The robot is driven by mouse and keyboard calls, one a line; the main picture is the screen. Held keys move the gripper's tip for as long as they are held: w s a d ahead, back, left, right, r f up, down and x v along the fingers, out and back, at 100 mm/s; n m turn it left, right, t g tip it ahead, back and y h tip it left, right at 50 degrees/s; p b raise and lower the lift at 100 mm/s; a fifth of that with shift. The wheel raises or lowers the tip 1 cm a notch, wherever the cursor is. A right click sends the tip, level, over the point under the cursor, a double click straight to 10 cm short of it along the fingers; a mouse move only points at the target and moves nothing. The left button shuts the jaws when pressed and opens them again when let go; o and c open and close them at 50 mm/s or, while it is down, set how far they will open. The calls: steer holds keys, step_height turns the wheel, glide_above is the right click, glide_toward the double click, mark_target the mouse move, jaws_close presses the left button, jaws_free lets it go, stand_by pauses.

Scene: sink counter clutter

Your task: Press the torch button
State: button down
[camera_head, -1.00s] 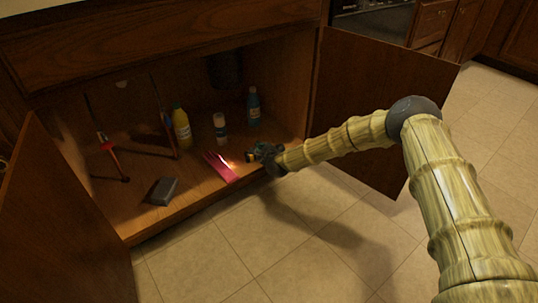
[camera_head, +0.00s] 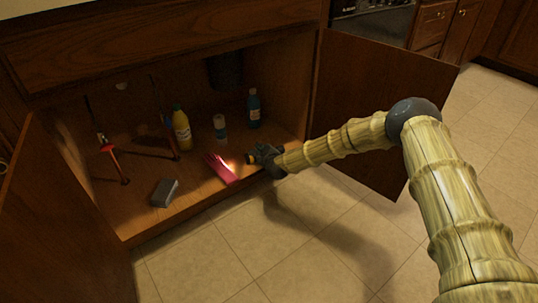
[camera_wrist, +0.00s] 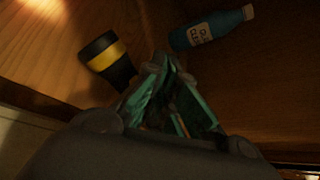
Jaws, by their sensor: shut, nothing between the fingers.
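The torch (camera_head: 249,158) is black with a yellow band and lies on the cabinet floor near its front right. In the wrist view the torch (camera_wrist: 108,58) is just left of my fingers. A bright patch of light falls beside it, on the pink glove (camera_head: 218,168). My gripper (camera_head: 262,157) is right beside the torch, at its right in the head view. In the wrist view my gripper (camera_wrist: 163,68) has its greenish fingers shut and empty. I cannot tell whether it touches the torch. The torch button cannot be made out.
A blue bottle (camera_head: 254,108) stands behind the torch and shows in the wrist view (camera_wrist: 212,28). A white bottle (camera_head: 220,128), a yellow bottle (camera_head: 181,129) and a grey sponge (camera_head: 164,192) are to the left. The open right door (camera_head: 375,110) stands beside my arm.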

steer(key=shift+f, duration=0.15)
steer(key=shift+w+f+b, duration=0.15)
steer(key=shift+f+b, duration=0.15)
steer(key=shift+b, duration=0.2)
steer(key=shift+w+f, duration=0.1)
steer(key=shift+f, duration=0.1)
stand_by(0.7)
steer(key=shift+r, duration=0.1)
steer(key=shift+s+r+p, duration=0.25)
steer(key=shift+r+p, duration=0.05)
steer(key=shift+r, duration=0.3)
steer(key=shift+s+d+r+p, duration=0.15)
steer(key=shift+s+r+p, duration=0.2)
steer(key=shift+r+p, duration=0.45)
steer(key=shift+s+d+r+p, duration=0.1)
steer(key=shift+s+r+p, duration=0.4)
steer(key=shift+r, duration=0.55)
steer(key=shift+s+d+r+p, duration=0.15)
steer(key=shift+s+r+p, duration=0.1)
steer(key=shift+r+p, duration=0.6)
